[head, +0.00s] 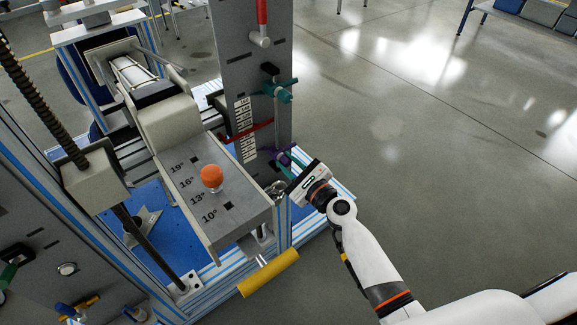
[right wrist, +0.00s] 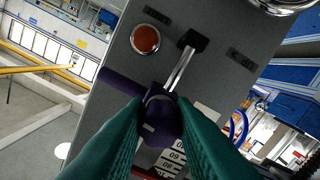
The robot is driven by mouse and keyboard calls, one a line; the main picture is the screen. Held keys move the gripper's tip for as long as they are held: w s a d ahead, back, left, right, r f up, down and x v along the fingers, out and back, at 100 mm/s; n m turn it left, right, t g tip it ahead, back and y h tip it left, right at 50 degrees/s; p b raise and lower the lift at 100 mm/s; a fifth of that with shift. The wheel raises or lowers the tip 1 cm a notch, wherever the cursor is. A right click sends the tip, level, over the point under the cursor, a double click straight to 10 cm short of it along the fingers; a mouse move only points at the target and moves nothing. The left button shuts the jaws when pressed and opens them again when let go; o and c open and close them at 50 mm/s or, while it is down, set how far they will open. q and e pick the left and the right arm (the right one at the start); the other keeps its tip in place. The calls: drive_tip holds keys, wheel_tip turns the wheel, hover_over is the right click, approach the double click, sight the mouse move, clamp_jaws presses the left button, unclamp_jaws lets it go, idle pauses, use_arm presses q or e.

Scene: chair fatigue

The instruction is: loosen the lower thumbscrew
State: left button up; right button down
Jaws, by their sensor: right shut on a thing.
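The lower thumbscrew is a dark purple knob (head: 284,158) low on the grey upright post, just above the frame's corner. It also shows in the right wrist view as a round purple knob (right wrist: 161,108) with a purple bar running off to its upper left. My right gripper (head: 287,162) reaches in from the right, its teal fingers shut on the knob, one on each side. The fingers (right wrist: 162,125) hide the knob's sides in the right wrist view. A teal thumbscrew (head: 281,91) sits higher on the same post. My left gripper is not in view.
A red pointer bar (head: 246,131) crosses the post by a white number scale (head: 243,115). An orange ball knob (head: 211,177) stands on the grey angle plate to the left. A yellow roller (head: 268,273) projects below. Open floor (head: 430,130) lies to the right.

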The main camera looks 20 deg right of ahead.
drive_tip(key=n+b, duration=0.1)
drive_tip(key=n, duration=0.4)
drive_tip(key=shift+n+b, duration=0.35)
drive_tip(key=shift+n, duration=0.05)
drive_tip(key=n, duration=0.4)
drive_tip(key=shift+b, duration=0.3)
drive_tip(key=n, duration=0.4)
drive_tip(key=shift+r+n, duration=0.15)
drive_tip(key=shift+n, duration=0.25)
drive_tip(key=shift+n+p, duration=0.6)
drive_tip(key=shift+n, duration=1.6)
drive_tip(key=c, duration=1.2)
unclamp_jaws()
drive_tip(key=shift+s, duration=0.1)
drive_tip(key=v, duration=1.2)
